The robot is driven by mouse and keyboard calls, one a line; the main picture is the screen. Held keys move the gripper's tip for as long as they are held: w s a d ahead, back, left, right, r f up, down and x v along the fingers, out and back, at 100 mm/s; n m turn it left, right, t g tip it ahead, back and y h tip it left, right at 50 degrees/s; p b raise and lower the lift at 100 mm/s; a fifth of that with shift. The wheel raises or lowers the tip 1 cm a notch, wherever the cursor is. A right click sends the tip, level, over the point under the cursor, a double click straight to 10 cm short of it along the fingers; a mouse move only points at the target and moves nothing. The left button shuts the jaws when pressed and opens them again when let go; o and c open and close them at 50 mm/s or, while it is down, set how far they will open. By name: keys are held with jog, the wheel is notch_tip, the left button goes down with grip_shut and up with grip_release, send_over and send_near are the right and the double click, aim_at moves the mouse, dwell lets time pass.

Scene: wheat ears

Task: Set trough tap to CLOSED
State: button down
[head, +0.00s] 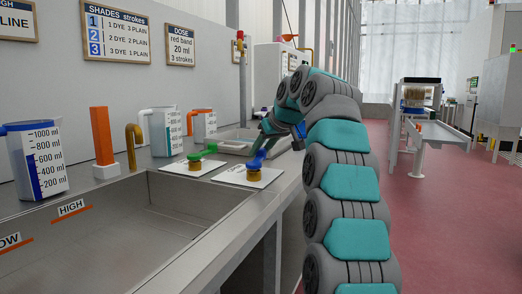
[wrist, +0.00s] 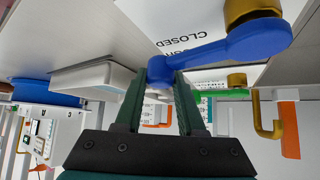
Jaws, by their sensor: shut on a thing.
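A tap with a blue lever (head: 258,160) on a brass post (head: 253,175) stands on a white plate at the right edge of the counter. In the wrist view, the blue lever (wrist: 235,43) reaches from its brass post (wrist: 252,9) to a rounded end between my fingers. The plate (wrist: 200,20) reads CLOSED, upside down; another word is partly hidden by the lever. My gripper (head: 267,141) is shut on the lever's free end, also seen in the wrist view (wrist: 168,82). In the head view, the lever points back and right, toward my gripper.
A tap with a green lever (head: 203,153) stands just left on its own plate. A metal trough (head: 140,192) with HIGH and LOW marks lies in front. Measuring jugs (head: 36,160), an orange block (head: 101,136) and a brass spout (head: 134,134) line the back. The aisle at right is open.

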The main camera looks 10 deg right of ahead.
dwell(0.8)
jog(key=shift+s+d+f+m, duration=0.15)
jog(key=shift+d+m, duration=0.1)
jog(key=shift+m, duration=0.15)
jog(key=shift+s+d+m+t+h+b, duration=0.35)
jog(key=shift+d+m+h, duration=0.35)
jog(key=shift+m+h, duration=0.35)
jog(key=c, duration=0.5)
grip_release()
jog(key=shift+s+r, duration=0.1)
jog(key=shift+r, duration=0.1)
